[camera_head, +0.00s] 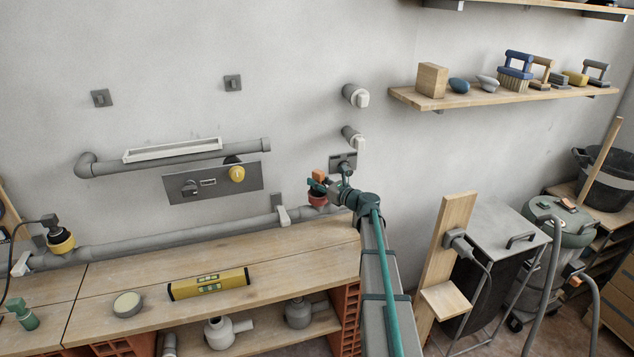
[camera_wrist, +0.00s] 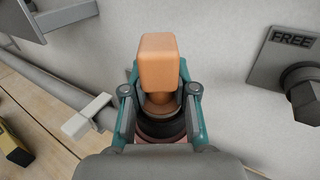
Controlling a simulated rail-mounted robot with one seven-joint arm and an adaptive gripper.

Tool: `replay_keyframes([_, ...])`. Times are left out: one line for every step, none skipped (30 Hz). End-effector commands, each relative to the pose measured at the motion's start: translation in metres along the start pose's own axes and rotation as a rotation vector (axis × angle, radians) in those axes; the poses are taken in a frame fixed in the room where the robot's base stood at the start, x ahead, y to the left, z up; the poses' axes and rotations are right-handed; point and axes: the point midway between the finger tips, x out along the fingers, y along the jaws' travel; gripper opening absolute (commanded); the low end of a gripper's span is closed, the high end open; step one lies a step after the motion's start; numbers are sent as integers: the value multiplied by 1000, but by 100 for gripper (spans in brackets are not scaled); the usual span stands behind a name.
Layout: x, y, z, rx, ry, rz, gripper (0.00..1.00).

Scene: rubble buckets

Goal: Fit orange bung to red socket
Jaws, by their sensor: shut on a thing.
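The orange bung (camera_wrist: 158,62) has a block-shaped orange handle and stands between the two teal fingers in the wrist view. My gripper (camera_wrist: 160,92) is shut on it. In the head view my gripper (camera_head: 321,185) is at the wall end of the grey pipe, with the bung (camera_head: 319,175) just above the red socket (camera_head: 317,199). In the wrist view a dark ring and a sliver of reddish rim show under the bung. The gripper body hides most of the socket, so I cannot tell how deep the bung sits.
A plate marked FREE (camera_wrist: 287,47) with a grey fitting is on the wall to the right. A white pipe clip (camera_wrist: 88,117) is at the left. The wooden bench (camera_head: 130,290) below holds a yellow level (camera_head: 208,284) and a round tin (camera_head: 127,304).

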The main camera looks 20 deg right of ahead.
Motion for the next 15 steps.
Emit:
replay_keyframes([0,0,0,0,0,0,0])
replay_keyframes([0,0,0,0,0,0,0])
replay_keyframes([0,0,0,0,0,0,0])
replay_keyframes([0,0,0,0,0,0,0])
replay_keyframes([0,0,0,0,0,0,0])
replay_keyframes([0,0,0,0,0,0,29])
replay_keyframes([0,0,0,0,0,0,34])
replay_keyframes([0,0,0,0,0,0,39])
replay_keyframes([0,0,0,0,0,0,46])
replay_keyframes([0,0,0,0,0,0,51])
replay_keyframes([0,0,0,0,0,0,56])
replay_keyframes([0,0,0,0,0,0,57])
replay_keyframes([0,0,0,0,0,0,57])
replay_keyframes([0,0,0,0,0,0,57])
replay_keyframes([0,0,0,0,0,0,57])
